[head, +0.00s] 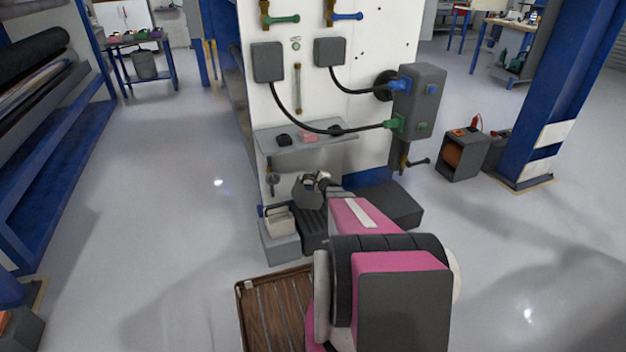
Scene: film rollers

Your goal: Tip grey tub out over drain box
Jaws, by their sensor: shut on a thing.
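My gripper (319,179) is at the end of my pink and black arm, low in front of the white machine panel. It is shut on a small dark grey tub (307,196), held off the floor and looking roughly upright; my gripper hides part of its top. A dark box with a ribbed top (313,228), probably the drain box, stands on the floor just below the tub, partly hidden by my arm. I cannot see inside the tub.
A light grey block (281,246) with a cream container (280,221) stands left of the dark box. A grey shelf (290,145) juts from the panel above the gripper. Another dark box (398,207) lies to the right. The floor at left is free.

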